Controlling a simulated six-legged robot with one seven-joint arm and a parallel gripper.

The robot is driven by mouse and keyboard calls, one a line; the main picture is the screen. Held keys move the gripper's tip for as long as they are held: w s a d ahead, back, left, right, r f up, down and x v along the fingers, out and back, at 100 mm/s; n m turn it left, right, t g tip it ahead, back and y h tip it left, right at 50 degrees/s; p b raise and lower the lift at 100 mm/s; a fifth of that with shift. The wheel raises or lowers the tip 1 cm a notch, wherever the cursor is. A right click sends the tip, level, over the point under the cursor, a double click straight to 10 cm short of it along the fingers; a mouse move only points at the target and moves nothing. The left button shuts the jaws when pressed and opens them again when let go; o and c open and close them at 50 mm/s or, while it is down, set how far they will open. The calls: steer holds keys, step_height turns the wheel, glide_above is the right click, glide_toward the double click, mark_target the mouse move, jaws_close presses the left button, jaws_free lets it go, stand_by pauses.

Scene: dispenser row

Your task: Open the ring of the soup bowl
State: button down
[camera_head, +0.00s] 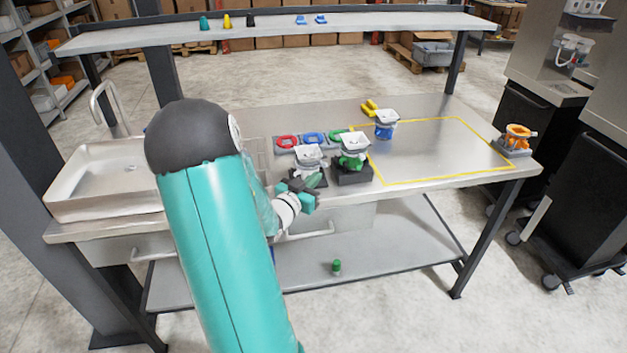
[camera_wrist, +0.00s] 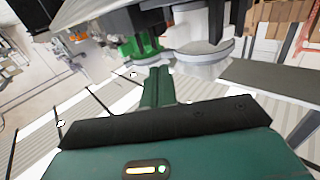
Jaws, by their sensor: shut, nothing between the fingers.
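No thing is clearly marked as the soup bowl. Red (camera_head: 287,142), blue (camera_head: 313,138) and green (camera_head: 337,135) rings lie in a row behind. My gripper (camera_head: 316,181) is shut and empty, in front of the white unit, overlapping its dark base in the head view. In the wrist view, the shut fingers (camera_wrist: 157,86) point toward the white unit (camera_wrist: 200,45) and green unit (camera_wrist: 138,46). Contact cannot be told.
A steel sink (camera_head: 95,185) is at the left. A yellow outline (camera_head: 440,180) marks clear tabletop on the right. An orange unit (camera_head: 518,136) stands at the right edge. The overhead shelf (camera_head: 270,29) holds small items. A green bottle (camera_head: 337,267) stands on the lower shelf.

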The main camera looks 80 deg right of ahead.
steer(key=s+v, duration=0.1)
steer(key=v, duration=0.9)
steer(key=shift+a, duration=0.2)
steer(key=shift+w, duration=0.15)
